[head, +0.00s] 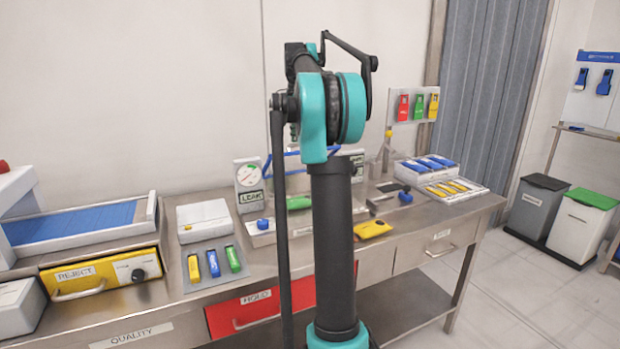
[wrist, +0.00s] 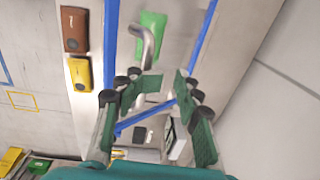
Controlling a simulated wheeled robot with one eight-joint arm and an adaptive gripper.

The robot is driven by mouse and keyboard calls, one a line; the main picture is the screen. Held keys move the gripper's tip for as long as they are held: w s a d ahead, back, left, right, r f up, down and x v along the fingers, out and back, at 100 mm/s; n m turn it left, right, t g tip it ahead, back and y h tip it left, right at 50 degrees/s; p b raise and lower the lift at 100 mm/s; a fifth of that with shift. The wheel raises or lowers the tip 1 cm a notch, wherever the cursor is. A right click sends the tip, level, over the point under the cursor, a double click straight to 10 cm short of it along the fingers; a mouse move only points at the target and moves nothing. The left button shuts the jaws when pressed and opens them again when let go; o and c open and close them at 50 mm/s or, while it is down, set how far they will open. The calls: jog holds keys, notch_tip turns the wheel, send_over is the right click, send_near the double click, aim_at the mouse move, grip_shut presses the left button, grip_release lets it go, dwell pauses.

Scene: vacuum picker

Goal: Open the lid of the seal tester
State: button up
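The seal tester shows in the head view behind my arm, with blue lid-frame bars (head: 278,157), a green pack (head: 298,202) and a gauge (head: 249,176) above a LEAK label. My arm hides much of its middle. In the wrist view, long blue bars (wrist: 205,38) run on both sides of the green pack (wrist: 153,20). A bent metal handle (wrist: 149,48) stands over the pack. My gripper (wrist: 168,87) is open and empty, its green-padded fingers apart. The handle lies just beyond the fingertips, nearer the left one; I cannot tell whether they touch. The lid's exact angle is unclear.
A yellow pack (head: 373,229) lies on the steel bench right of my arm; it also shows in the wrist view (wrist: 78,73), beside a brown pack (wrist: 75,29). A tray of packs (head: 452,188) stands at the right, and the yellow REJECT drawer (head: 100,277) is at the left.

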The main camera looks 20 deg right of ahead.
jog(key=s+f+t, duration=0.1)
jog(key=s+f, duration=0.8)
jog(key=f, duration=0.2)
jog(key=shift+d, duration=0.15)
